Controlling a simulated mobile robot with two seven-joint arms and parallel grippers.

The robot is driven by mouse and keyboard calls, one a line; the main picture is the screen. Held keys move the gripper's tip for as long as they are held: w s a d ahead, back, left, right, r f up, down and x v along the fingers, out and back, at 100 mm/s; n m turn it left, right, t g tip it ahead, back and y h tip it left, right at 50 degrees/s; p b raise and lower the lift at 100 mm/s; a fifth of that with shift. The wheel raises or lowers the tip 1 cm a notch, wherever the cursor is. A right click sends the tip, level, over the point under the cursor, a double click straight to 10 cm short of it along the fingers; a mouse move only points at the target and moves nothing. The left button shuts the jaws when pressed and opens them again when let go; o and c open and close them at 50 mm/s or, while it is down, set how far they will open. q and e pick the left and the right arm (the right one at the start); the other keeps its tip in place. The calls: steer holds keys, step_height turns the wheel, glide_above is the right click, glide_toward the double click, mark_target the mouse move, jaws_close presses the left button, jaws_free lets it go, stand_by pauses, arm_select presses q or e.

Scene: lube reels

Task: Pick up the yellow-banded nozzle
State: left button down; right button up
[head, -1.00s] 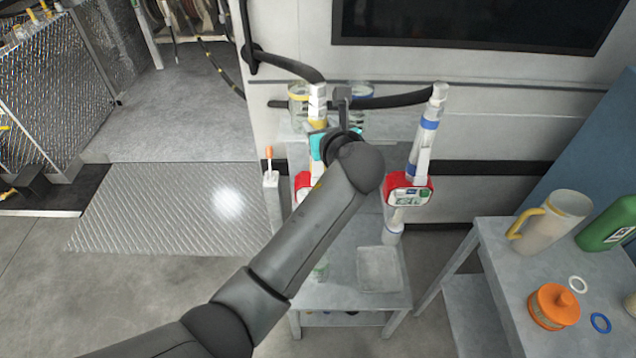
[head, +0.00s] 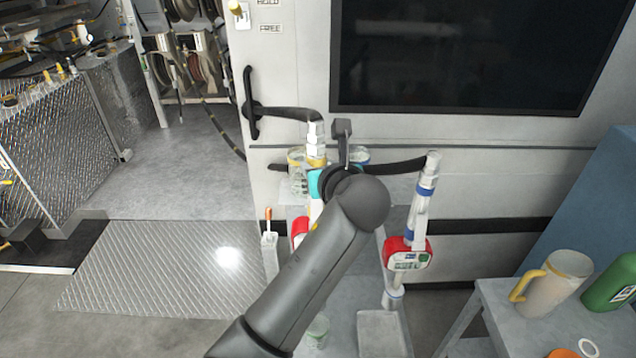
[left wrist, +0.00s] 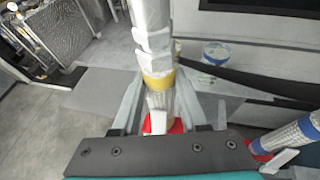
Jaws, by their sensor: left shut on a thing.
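The yellow-banded nozzle (head: 316,138) stands roughly upright, with white segments above its yellow band and a red part below. It also shows in the left wrist view (left wrist: 157,82), with a clear grey section under the band. My left gripper (head: 318,188) is shut on it below the band; its teal and dark body and my arm hide much of the grip in the head view. In the left wrist view the fingers (left wrist: 166,122) lie on both sides of the nozzle. My right gripper is out of view.
A blue-banded nozzle (head: 423,200) with a red meter (head: 408,256) stands to the right. Jars (head: 297,172) are behind. A grey tray (head: 382,330) lies at the front of the cart.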

mark_target(318, 124)
arm_select(q)
step_height(318, 124, up, 13)
steer(key=shift+r+p, duration=0.2)
steer(key=shift+p, duration=0.3)
